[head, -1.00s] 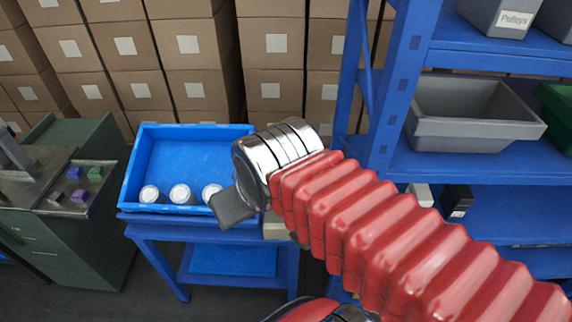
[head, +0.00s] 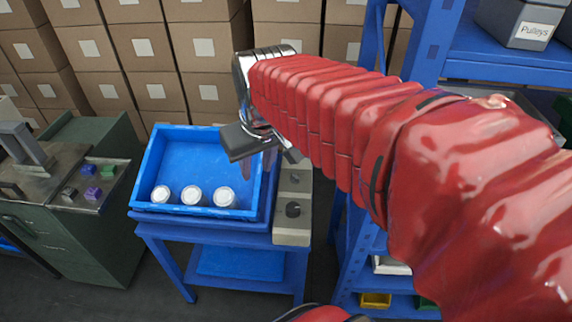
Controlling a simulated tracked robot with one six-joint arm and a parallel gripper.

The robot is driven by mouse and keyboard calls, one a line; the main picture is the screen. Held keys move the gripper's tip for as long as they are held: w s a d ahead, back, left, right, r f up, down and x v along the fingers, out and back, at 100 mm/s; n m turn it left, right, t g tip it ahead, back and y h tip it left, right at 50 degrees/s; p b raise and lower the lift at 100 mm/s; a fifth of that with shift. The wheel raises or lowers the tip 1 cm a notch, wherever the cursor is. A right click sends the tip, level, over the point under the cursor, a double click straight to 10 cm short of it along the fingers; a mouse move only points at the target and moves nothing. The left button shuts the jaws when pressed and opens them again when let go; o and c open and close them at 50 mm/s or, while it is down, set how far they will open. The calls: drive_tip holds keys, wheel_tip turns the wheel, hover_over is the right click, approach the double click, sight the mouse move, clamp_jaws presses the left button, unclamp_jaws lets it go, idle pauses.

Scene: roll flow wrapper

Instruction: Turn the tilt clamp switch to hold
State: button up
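A narrow beige control box (head: 292,232) stands at the right end of the blue table. It carries a dark round knob (head: 293,209) on top and a smaller dark part further back. No label is readable, so I cannot tell whether one of these is the tilt clamp switch or how it is set. My gripper (head: 262,148) hangs above the right side of the blue tray, behind and to the left of the knob, apart from it.
The blue tray (head: 152,172) holds 3 white-topped cylinders (head: 191,195) along its front. A green machine (head: 70,240) with coloured buttons stands left. Blue shelving (head: 345,240) rises close on the right. Stacked cartons (head: 140,46) fill the back.

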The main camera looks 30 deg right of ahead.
drive_tip(key=w+d+f+g, duration=0.2)
drive_tip(key=w+d+f, duration=0.2)
drive_tip(key=w+d, duration=0.65)
drive_tip(key=m+g, duration=0.1)
drive_tip(key=g, duration=0.1)
hover_over(295, 175)
wheel_tip(295, 175, down, 11)
drive_tip(key=shift+f+y, duration=0.15)
drive_tip(key=shift+y, duration=0.15)
drive_tip(key=shift+s+f, duration=0.1)
wheel_tip(295, 175, down, 14)
drive_tip(key=shift+r, duration=0.2)
